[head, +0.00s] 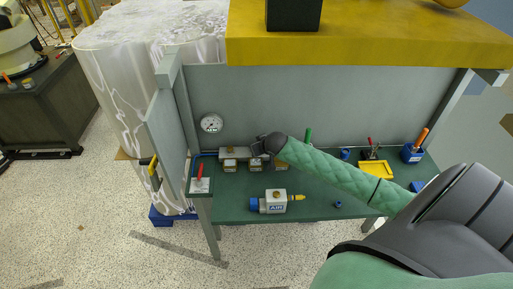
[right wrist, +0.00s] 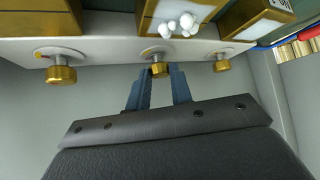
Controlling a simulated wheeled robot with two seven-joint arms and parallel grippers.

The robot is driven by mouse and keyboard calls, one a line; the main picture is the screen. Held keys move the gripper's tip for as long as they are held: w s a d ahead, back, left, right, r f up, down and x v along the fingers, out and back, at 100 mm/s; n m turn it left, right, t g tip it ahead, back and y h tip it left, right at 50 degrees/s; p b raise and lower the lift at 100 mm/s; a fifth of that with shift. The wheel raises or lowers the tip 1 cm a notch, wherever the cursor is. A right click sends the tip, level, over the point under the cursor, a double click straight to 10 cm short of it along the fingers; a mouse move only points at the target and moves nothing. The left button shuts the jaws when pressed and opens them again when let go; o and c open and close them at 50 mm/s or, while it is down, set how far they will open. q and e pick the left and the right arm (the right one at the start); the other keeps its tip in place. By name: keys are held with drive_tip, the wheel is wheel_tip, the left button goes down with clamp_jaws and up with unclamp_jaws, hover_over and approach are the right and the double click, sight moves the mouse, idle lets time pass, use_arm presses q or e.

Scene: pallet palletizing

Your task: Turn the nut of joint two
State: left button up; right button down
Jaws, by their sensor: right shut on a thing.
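Three brass nuts sit on round pale washers along a light rail in the right wrist view: the left nut (right wrist: 61,75), the middle nut (right wrist: 158,70) and the right nut (right wrist: 222,66). My right gripper (right wrist: 159,76) is shut on the middle nut, one blue-grey finger on each side. In the head view my right gripper (head: 262,148) is at the row of valve blocks (head: 229,166) on the green bench, and it hides the nuts there. White bubble-like foam (right wrist: 178,25) is on the block above the middle nut. My left gripper is not in view.
A gauge (head: 211,122) is on the back panel. A red-handled valve (head: 200,178) is at the bench's left end. A blue-and-silver unit (head: 275,203) lies in front. A yellow tray (head: 376,170) and blue holder (head: 411,154) are at right. A yellow shelf (head: 370,45) overhangs the bench.

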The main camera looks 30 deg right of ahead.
drive_tip(key=shift+d+n+y, duration=0.25)
drive_tip(key=shift+n+y, duration=0.45)
drive_tip(key=shift+n, duration=0.2)
drive_tip(key=shift+w+d+n+y+b, duration=0.1)
drive_tip(key=shift+d+n+y+b, duration=0.05)
drive_tip(key=shift+n+y+b, duration=0.55)
drive_tip(key=n+g+y+b, duration=0.1)
drive_tip(key=n+b, duration=0.1)
drive_tip(key=n, duration=0.1)
drive_tip(key=shift+d+f+y, duration=0.1)
drive_tip(key=shift+d+y, duration=0.05)
drive_tip(key=shift+y, duration=0.25)
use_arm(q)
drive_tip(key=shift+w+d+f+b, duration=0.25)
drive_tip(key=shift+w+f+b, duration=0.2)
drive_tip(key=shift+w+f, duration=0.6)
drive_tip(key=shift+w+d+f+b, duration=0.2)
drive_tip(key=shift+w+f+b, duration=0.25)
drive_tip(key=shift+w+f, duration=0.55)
use_arm(e)
drive_tip(key=shift+n+y, duration=0.4)
drive_tip(key=shift+n, duration=0.1)
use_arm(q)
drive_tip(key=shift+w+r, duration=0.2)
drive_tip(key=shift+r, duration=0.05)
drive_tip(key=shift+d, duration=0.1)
use_arm(e)
drive_tip(key=c, duration=1.2)
unclamp_jaws()
drive_tip(key=shift+c, duration=0.2)
